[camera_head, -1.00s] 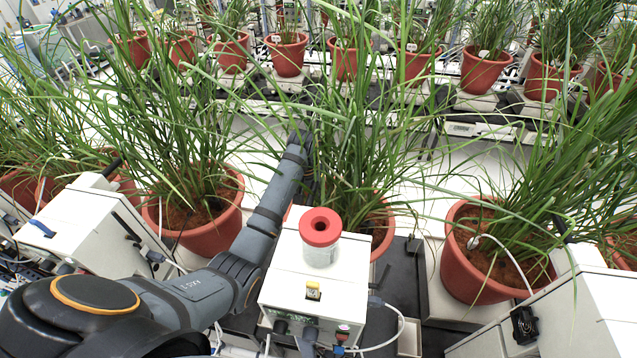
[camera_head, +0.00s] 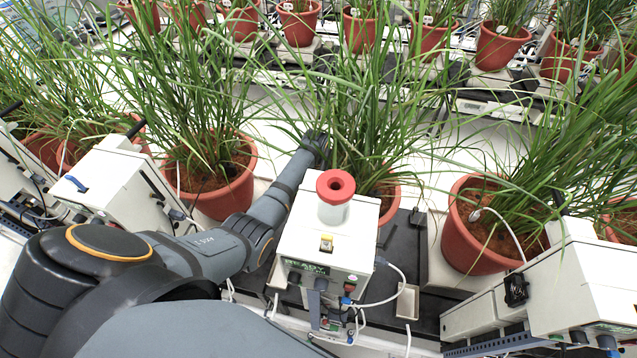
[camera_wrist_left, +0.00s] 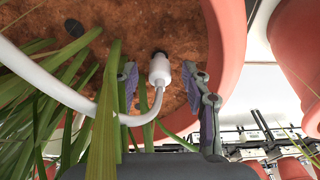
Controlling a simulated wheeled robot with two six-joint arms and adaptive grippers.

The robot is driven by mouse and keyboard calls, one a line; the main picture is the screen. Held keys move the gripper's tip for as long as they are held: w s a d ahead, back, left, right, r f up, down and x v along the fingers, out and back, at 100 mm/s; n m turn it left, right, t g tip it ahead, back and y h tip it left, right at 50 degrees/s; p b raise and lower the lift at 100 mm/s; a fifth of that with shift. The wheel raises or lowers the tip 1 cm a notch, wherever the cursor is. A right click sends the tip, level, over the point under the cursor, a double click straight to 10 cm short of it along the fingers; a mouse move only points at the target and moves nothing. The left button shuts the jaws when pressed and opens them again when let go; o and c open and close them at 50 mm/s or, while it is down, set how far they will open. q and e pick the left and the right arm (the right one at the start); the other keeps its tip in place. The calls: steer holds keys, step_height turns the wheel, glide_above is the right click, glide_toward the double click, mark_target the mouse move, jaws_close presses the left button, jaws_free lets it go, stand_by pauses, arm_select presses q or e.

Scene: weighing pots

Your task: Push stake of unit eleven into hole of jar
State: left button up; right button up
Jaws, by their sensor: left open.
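The jar (camera_head: 332,212) is clear with a red lid (camera_head: 335,186) that has a dark hole in its centre. It stands upright on the white unit (camera_head: 322,242) in the middle. The stake (camera_wrist_left: 160,72) is a white plug with a white tube, standing in the brown soil of the pot (camera_wrist_left: 229,35). My left gripper (camera_wrist_left: 161,88) is open, with one finger on each side of the stake; I cannot tell whether they touch it. In the head view my left gripper (camera_head: 317,146) is partly behind leaves at the middle pot. My right gripper is out of view.
Long green leaves cross the space around my left gripper and the tube. Red pots (camera_head: 480,240) and other white units (camera_head: 115,190) stand on both sides. More pots line the back. A pale strip of floor lies between the rows.

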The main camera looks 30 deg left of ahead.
arm_select(q)
jaws_close()
steer(key=shift+r+p, duration=1)
steer(key=shift+p, duration=0.2)
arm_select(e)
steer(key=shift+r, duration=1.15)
arm_select(q)
steer(key=shift+r, duration=0.1)
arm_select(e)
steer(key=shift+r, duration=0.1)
arm_select(q)
steer(key=shift+r, duration=0.2)
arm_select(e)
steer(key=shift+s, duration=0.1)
arm_select(q)
steer(key=shift+r+p, duration=0.35)
steer(key=shift+r, duration=0.4)
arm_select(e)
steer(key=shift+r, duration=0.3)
arm_select(q)
steer(key=shift+r, duration=0.3)
steer(key=shift+r, duration=0.7)
